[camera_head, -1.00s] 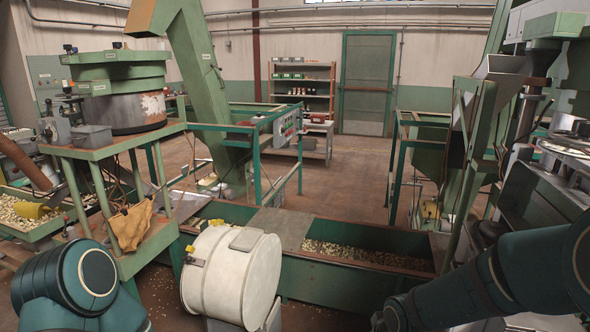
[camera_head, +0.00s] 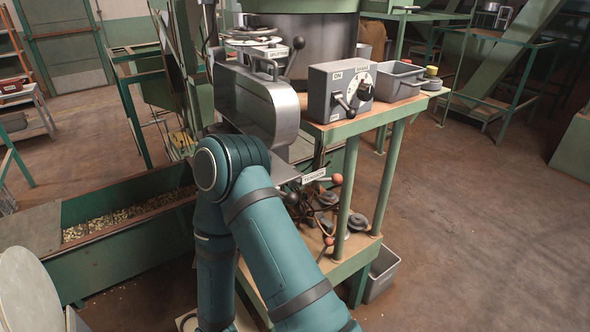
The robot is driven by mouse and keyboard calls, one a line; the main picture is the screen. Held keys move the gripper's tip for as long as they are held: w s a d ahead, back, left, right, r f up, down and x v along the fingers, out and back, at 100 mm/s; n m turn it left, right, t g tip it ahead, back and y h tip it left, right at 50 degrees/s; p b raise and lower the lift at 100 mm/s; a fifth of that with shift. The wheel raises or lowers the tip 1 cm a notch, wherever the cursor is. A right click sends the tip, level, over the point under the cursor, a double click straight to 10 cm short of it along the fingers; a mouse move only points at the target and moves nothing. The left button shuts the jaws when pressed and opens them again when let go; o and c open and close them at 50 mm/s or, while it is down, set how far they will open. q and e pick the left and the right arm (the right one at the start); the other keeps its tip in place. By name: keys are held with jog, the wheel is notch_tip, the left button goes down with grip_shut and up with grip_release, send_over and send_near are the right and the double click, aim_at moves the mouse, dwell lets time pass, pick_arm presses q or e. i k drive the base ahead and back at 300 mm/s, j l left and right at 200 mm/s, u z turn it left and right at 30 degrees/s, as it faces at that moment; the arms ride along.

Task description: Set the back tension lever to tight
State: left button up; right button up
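A small plate that seems to read TENSION (camera_head: 313,175) sits low on the front of the green-framed machine stand. Beside it are a lever with an orange-red knob (camera_head: 337,178) and one with a dark knob (camera_head: 291,197). A further orange-red knob (camera_head: 328,240) shows lower down. I cannot tell which is the back tension lever or how it is set. One of my teal arms stands in front of the machine, its bent joint close to the grey housing, and covers part of the lever area. Neither gripper shows.
A grey switch box (camera_head: 341,92) and a grey bin (camera_head: 399,80) sit on the stand's top. A lever stands by the SPLITTING plate (camera_head: 270,52). A green trough (camera_head: 120,262) with nuts lies left, and a pale drum (camera_head: 28,295) at the lower left. The floor at right is clear.

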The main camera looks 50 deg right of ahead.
aim_at(337, 179)
jog(key=z, duration=1.9)
